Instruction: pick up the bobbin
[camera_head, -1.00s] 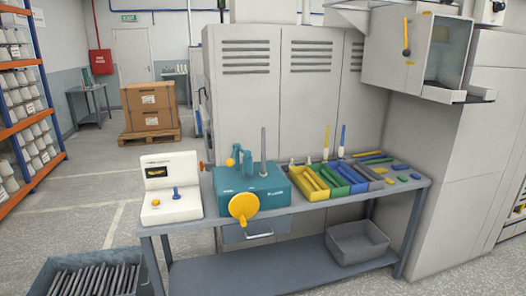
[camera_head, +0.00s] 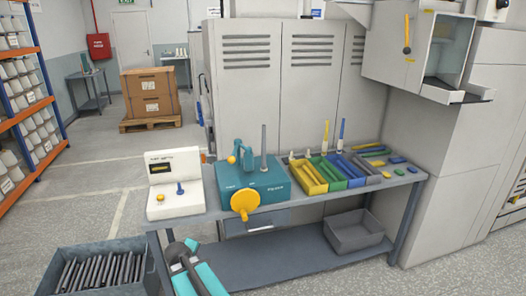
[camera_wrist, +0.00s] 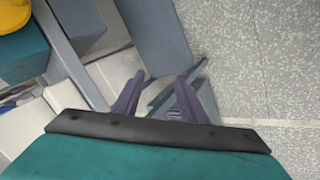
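The bobbin tray (camera_head: 318,191) stands on the bench, right of the teal machine. Its yellow, green, blue and grey compartments hold several rod-shaped bobbins, including a yellow bobbin (camera_head: 316,174). I cannot tell which bobbin the task means. My gripper (camera_wrist: 168,85) shows in the wrist view with its two purple-grey fingers apart and nothing seen between them. It points toward the floor and the bench's lower structure. In the head view, part of my arm shows low in front of the bench; the fingertips are not clear there.
The teal machine (camera_head: 240,187) has a yellow handwheel (camera_head: 244,204) and an upright spindle. A white control box (camera_head: 178,202) stands at the bench's left. A dark crate (camera_head: 60,260) of grey rods sits on the floor. A grey bin (camera_head: 352,237) is on the lower shelf.

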